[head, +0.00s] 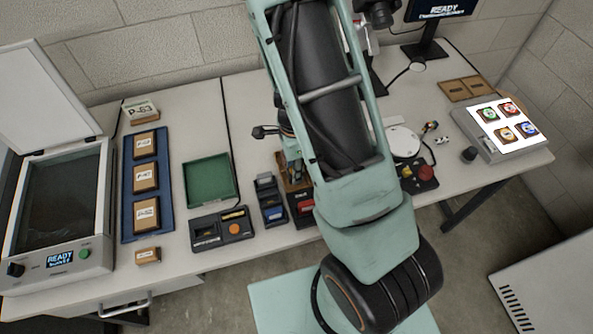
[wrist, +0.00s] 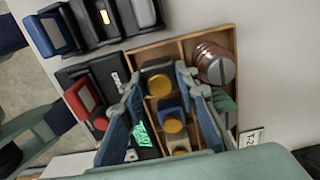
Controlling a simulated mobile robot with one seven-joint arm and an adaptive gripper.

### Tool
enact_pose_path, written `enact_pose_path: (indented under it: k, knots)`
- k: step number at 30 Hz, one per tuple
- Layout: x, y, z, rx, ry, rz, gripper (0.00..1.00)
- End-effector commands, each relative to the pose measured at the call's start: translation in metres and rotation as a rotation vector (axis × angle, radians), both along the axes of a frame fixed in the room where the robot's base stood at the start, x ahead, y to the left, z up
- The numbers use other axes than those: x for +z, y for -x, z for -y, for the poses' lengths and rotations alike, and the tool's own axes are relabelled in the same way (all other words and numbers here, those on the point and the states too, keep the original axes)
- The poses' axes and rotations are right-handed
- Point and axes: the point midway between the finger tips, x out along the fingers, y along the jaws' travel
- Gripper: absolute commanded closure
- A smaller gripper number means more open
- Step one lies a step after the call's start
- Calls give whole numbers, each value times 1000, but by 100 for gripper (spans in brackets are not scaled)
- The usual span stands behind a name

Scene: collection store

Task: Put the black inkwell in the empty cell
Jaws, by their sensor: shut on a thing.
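In the wrist view, my gripper (wrist: 157,77) is shut on the black inkwell (wrist: 150,72), a dark bottle with a round gold-brown cap. It is at the wooden tray (wrist: 183,42), in or just above its left column; I cannot tell whether it touches the floor. Bare wood shows just beyond it in that column. A blue inkwell (wrist: 170,106) with a gold cap and a cream one (wrist: 179,145) sit nearer, between my fingers in the picture. In the head view my arm hides most of the tray (head: 283,160) and the inkwell.
A brown jar with a grey lid (wrist: 214,64) and a green item (wrist: 223,101) occupy the tray's right column. Dark devices, one with a red button (wrist: 80,97), stand close on the left. A green tray (head: 208,178) and blue rack (head: 128,190) lie farther left.

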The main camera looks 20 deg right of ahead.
Motion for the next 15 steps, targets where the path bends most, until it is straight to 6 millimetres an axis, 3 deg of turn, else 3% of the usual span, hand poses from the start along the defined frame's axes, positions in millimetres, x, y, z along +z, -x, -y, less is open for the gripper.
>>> enact_pose_path:
  k: [1,3,15]
  knots:
    - [-11,1,-2,0,0,0,98]
    - [-15,1,-4,0,0,0,98]
    - [-18,2,-5,-2,0,0,98]
